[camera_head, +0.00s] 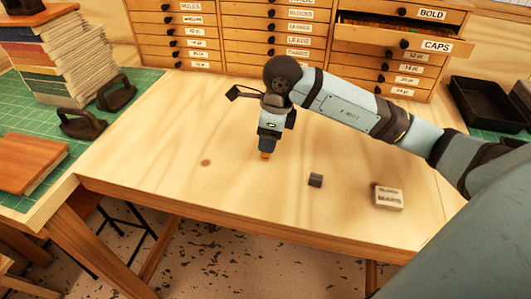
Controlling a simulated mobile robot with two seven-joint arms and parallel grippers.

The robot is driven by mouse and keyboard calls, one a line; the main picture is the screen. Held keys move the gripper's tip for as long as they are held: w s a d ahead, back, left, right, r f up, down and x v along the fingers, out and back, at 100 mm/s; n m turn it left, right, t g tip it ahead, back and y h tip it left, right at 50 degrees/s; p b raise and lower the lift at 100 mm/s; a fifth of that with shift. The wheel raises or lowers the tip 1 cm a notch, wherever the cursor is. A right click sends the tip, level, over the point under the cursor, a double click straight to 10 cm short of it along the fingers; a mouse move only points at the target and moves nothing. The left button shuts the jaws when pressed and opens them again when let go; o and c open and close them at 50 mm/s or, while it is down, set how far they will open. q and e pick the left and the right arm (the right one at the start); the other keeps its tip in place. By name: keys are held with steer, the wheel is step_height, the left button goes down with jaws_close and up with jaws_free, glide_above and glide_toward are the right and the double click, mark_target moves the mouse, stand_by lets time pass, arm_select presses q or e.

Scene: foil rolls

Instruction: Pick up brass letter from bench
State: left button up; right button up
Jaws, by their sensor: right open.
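The wooden bench (225,205) fills the middle of the view. My right gripper (265,150) points straight down over the middle of the bench. A small orange-gold piece (265,156), which looks like the brass letter, shows right at its fingertips. The fingers hide most of that piece, and its shape is too small to read. The right gripper is open; I cannot tell whether its fingers touch the piece. My left gripper is not in view.
A small dark block (315,180) and a pale labelled box (388,197) stand right of the gripper. Labelled drawer cabinets (270,38) line the back, with one drawer (405,38) pulled out. Stacked books, dark-handled tools and a green mat lie left. The bench left of the gripper is clear.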

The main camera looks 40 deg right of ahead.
mark_target(265, 154)
steer(key=f, duration=0.4)
steer(key=shift+w+a, duration=0.25)
steer(key=c, duration=0.9)
jaws_close()
